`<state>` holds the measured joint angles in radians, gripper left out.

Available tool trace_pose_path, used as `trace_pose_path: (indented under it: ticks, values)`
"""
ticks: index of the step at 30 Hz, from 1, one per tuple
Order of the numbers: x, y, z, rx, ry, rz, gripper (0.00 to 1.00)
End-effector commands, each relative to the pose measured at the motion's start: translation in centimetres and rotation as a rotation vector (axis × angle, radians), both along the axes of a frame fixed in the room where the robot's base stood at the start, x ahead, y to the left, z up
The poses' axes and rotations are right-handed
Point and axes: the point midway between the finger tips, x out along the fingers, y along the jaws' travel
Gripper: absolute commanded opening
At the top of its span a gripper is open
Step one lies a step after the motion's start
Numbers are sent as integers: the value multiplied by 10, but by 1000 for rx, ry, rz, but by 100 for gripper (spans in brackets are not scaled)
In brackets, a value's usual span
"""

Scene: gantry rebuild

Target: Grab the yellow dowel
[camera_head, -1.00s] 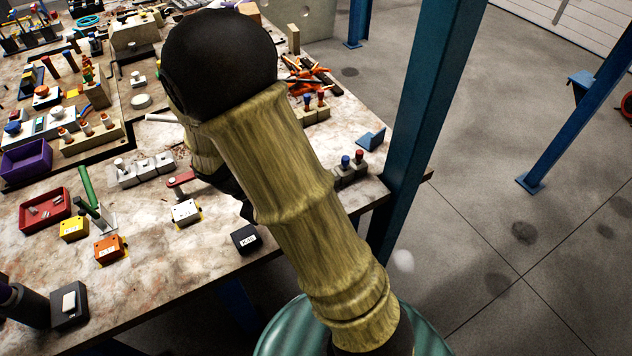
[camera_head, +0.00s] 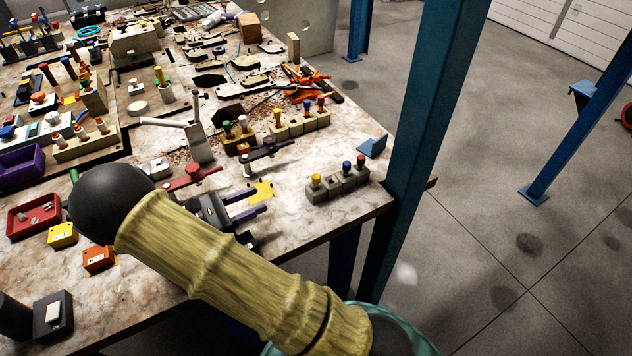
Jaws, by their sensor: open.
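Two yellow-topped dowels stand out, and I cannot tell which one the task means. One yellow dowel (camera_head: 316,181) stands upright in the near end of a row of grey blocks (camera_head: 338,187) at the table's right edge. A blue dowel (camera_head: 346,166) and a red dowel (camera_head: 361,161) stand in the same row. Another yellow dowel (camera_head: 277,114) stands farther back in a beige block row. My gripper (camera_head: 264,199) is open, its purple fingers pointing right toward the grey row. It looks empty and apart from the near dowel. My arm hides part of the gripper's wrist.
A blue bracket (camera_head: 372,145) lies beyond the grey row. A blue-green post (camera_head: 420,130) rises just past the table's right edge. A red-handled tool (camera_head: 190,178) and a black-handled tool (camera_head: 265,152) lie near my gripper. Bare tabletop surrounds the grey row's left side.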

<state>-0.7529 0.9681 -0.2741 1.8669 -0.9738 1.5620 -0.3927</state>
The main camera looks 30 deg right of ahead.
Motion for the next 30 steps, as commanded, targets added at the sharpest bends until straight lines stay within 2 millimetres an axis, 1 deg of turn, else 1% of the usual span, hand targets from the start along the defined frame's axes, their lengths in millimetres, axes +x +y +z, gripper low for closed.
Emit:
trace_pose_path:
  ticks: [5,15,19,21,24,30]
  values:
    - [0,-25,1,0,1,-5,43]
    - [2,-86,1,0,1,-6,43]
    - [2,-107,1,1,0,-6,43]
    - [3,-114,0,1,1,-4,43]
    - [3,-119,0,2,0,-3,43]
    - [3,-119,0,2,-1,-2,43]
